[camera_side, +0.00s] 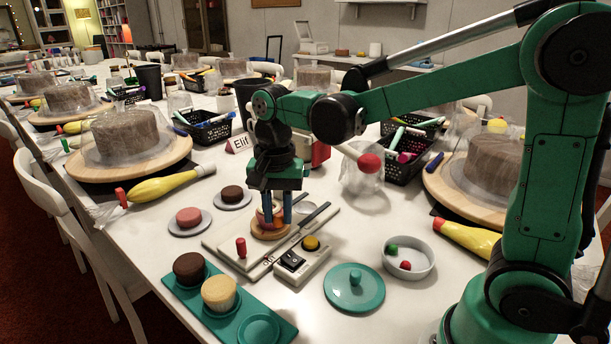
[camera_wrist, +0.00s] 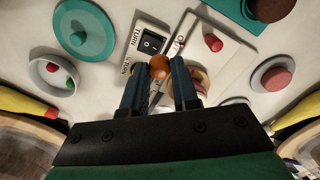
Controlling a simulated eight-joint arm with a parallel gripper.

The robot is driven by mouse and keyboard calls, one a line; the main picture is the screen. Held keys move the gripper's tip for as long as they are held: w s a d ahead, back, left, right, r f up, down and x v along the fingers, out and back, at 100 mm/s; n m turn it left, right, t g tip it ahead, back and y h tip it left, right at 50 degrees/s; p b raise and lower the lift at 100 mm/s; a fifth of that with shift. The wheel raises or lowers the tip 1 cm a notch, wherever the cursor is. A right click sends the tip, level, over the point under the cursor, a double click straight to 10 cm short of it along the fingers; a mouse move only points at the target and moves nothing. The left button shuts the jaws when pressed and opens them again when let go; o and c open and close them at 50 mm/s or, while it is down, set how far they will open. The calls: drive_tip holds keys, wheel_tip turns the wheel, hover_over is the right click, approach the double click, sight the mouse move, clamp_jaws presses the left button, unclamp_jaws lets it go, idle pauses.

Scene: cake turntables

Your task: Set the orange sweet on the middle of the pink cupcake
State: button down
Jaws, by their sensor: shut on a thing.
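My gripper (camera_side: 277,218) points down over the small wooden turntable (camera_side: 268,234). In the wrist view, my gripper (camera_wrist: 160,66) is shut on the round orange sweet (camera_wrist: 160,67), which sits between its fingertips. A pinkish cake, seemingly the pink cupcake (camera_side: 262,213), stands on the turntable, partly hidden by my fingers. In the wrist view the turntable area (camera_wrist: 202,80) shows beside and behind the right finger. I cannot tell whether the sweet touches the cupcake.
A switch box (camera_side: 300,261) stands in front of the turntable. A bowl (camera_side: 408,260) holds green and red sweets. A teal lid (camera_side: 356,287) lies nearby. A teal tray (camera_side: 257,330) bears brown and cream cupcakes. Saucers with pink (camera_side: 188,217) and brown (camera_side: 232,193) rounds stand left.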

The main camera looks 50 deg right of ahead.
drive_tip(key=w+d+r+n, duration=0.4)
drive_tip(key=w+d+n, duration=0.15)
drive_tip(key=w, duration=0.35)
drive_tip(key=f, duration=0.5)
drive_tip(key=d+f, duration=0.1)
drive_tip(key=f, duration=0.2)
drive_tip(key=shift+f, duration=0.15)
drive_tip(key=shift+f, duration=0.1)
drive_tip(key=c, duration=0.7)
unclamp_jaws()
drive_tip(key=shift+o, duration=0.2)
